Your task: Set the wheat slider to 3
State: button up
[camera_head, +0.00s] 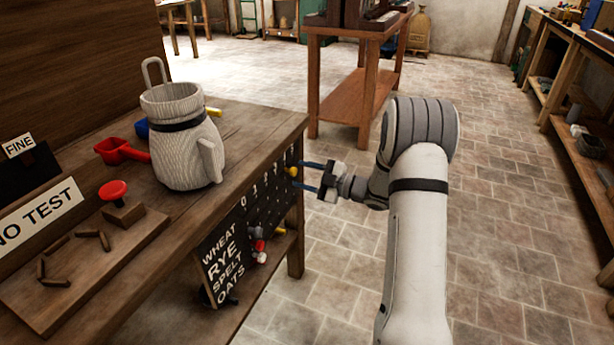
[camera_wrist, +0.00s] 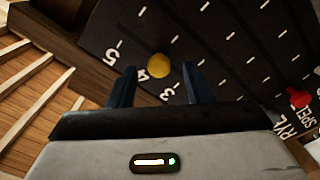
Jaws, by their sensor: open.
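A dark slider board (camera_head: 262,205) hangs on the front of the wooden bench, with the row names wheat, rye, spelt and oats at its left end. A yellow knob (camera_head: 293,171) sits near the top right of the board, apparently in the wheat row. In the wrist view this yellow knob (camera_wrist: 158,66) is beside the number 4, with 5 and 3 on either side. My gripper (camera_head: 302,175) is open in front of it. Its two dark fingers stand on either side of the knob, with gaps visible; depth is hard to judge.
Other knobs sit lower on the board, including a red one (camera_head: 259,245) and another yellow one (camera_head: 279,231). The tiled floor to the right is clear.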

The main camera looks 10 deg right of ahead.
jog(key=shift+w+a, duration=0.4)
jog(key=shift+a, duration=0.15)
grip_shut()
